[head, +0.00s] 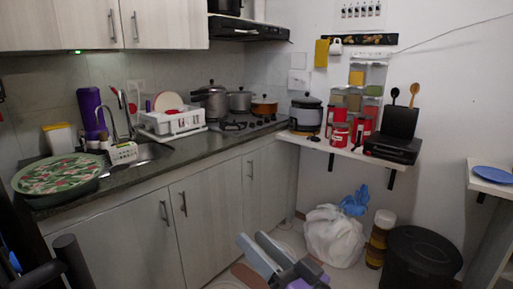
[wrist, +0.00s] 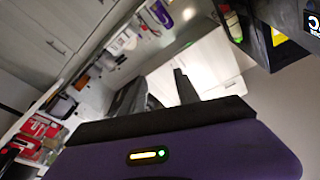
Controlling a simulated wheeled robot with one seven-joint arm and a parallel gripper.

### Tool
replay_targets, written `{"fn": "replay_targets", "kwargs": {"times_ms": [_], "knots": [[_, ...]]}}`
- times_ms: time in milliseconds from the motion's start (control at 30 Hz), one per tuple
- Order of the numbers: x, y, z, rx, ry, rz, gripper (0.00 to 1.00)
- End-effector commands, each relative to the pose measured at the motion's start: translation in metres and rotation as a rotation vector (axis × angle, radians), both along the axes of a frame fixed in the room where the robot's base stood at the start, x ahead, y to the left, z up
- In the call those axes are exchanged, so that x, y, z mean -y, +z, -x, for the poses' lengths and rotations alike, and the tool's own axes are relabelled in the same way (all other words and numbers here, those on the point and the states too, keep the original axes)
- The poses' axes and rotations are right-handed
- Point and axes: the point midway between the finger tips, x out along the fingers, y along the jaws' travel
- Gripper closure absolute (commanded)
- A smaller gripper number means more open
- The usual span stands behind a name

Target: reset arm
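My gripper (head: 252,238) shows at the bottom middle of the head view, in front of the lower cabinets and above the floor. In the wrist view my gripper (wrist: 160,82) has its two dark fingers apart, with nothing between them. The spice dispensers (head: 352,102) stand against the wall above the shelf at right, well away from my gripper. Most of my arm is outside the head view.
The counter (head: 150,165) holds a sink, a dish rack (head: 172,120) and a stove with pots. The wall shelf (head: 340,150) holds red tins and a black appliance. A white bag (head: 333,237) and a black bin (head: 420,262) stand on the floor below.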

Motion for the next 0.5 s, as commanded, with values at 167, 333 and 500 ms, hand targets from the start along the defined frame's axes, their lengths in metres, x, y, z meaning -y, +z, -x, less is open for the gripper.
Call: {"fn": "replay_targets", "kwargs": {"times_ms": [167,333,500], "knots": [[0.061,-0.045,0.026,-0.038,-0.255,0.011,0.62],[0.110,-0.072,0.069,-0.037,-0.445,0.056,0.62],[0.148,-0.086,0.124,-0.022,-0.583,0.130,0.62]]}}
